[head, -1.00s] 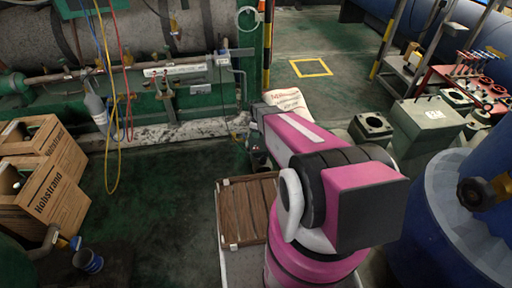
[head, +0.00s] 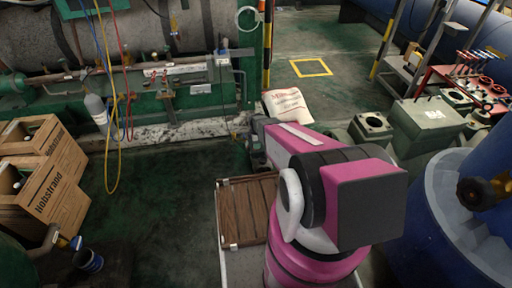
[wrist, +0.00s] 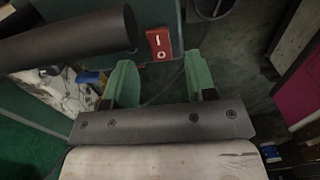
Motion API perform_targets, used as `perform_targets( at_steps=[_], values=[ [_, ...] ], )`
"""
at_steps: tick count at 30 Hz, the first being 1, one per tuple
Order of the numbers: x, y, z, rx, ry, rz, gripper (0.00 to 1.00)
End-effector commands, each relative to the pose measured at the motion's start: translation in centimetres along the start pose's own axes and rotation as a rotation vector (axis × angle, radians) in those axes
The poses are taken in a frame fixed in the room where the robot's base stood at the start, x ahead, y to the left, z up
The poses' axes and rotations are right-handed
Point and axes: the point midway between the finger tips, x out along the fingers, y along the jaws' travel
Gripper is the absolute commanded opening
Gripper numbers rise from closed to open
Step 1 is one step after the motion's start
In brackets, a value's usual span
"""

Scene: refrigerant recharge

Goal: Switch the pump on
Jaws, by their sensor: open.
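The red switch (wrist: 159,44), marked I and O, sits on the lower edge of a dark green housing (wrist: 168,14) in the wrist view. A dark cylinder (wrist: 65,38) reaches in from the left beside it. I cannot tell which way the switch is set. My gripper (wrist: 161,82) is open, its two green fingers apart and nothing between them. The switch shows just beyond the fingertips, roughly midway between them, and appears apart from them. In the head view my arm hides most of the gripper's area, and I cannot make out the switch there.
A wooden slatted crate (head: 247,209) stands by my arm. A white printed sack (head: 288,107) lies beyond it. Grey-green machine parts (head: 424,122) and a blue drum (head: 446,213) are at right. Green floor between is clear.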

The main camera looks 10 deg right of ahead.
Motion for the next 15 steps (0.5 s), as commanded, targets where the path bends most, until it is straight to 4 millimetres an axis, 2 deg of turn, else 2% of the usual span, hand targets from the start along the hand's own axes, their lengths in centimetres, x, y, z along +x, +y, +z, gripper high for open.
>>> perform_targets(
  at_steps=[1,6,15],
  values=[
    [0.9,0.1,0.0,0.000,0.000,-0.002,0.51],
    [2.6,0.1,0.0,0.001,0.000,0.000,0.51],
    [3.2,0.0,0.0,0.001,0.000,0.000,0.51]
  ],
)
